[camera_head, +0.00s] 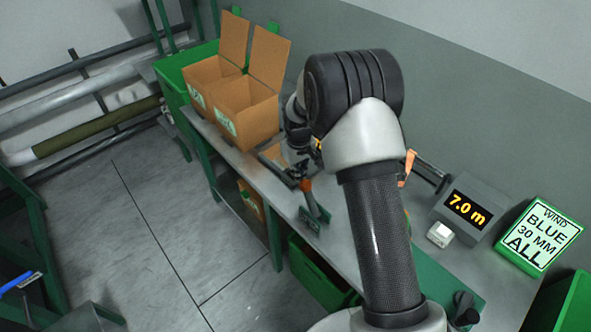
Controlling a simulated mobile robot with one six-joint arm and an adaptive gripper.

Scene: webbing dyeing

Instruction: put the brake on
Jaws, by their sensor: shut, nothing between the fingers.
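My gripper (300,172) is small and dark in the head view, low over the middle of the workbench, shut and empty. My own arm covers much of the space around it. Just below it is a dark bracket-like piece with an orange-brown part (307,187) and a green foot (312,222) at the bench's front edge. I cannot tell whether the gripper touches it. An orange piece (408,168) and a dark bar (430,176) show right of my arm. I cannot tell which part is the brake.
The grey workbench (240,160) runs along the wall. Open cardboard boxes (250,105) stand at its far end. Right of my arm are a "7.0 m" display (466,208), a small white device (440,234) and a lit "WIND BLUE 30 MM ALL" sign (540,236).

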